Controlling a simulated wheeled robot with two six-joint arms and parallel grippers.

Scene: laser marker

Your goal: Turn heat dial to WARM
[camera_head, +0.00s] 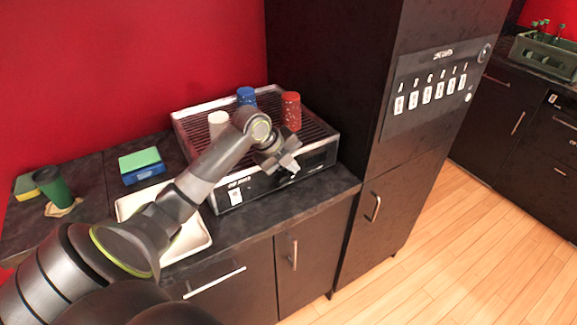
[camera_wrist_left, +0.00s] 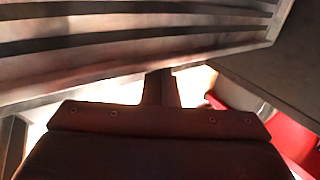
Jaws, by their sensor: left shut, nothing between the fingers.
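The warmer (camera_head: 222,196) is a dark box with a slatted top and a pale metal rim, standing on the counter. Its front panel carries white lettering and a small white label at the left. My left gripper (camera_head: 291,167) is shut and empty, close in front of the right half of that panel. I cannot pick out the heat dial or its setting; the gripper covers part of the panel. In the left wrist view the shut fingers (camera_wrist_left: 160,88) point toward a slatted metal surface (camera_wrist_left: 120,45). I cannot tell if they touch anything. My right gripper is out of view.
White (camera_head: 218,123), blue (camera_head: 246,96) and red (camera_head: 291,111) cups stand on the warmer's top. A white tray (camera_head: 199,240), a blue-green sponge (camera_head: 141,163) and a green cup (camera_head: 54,187) are to the left. A tall dark cabinet (camera_head: 345,60) rises at the right.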

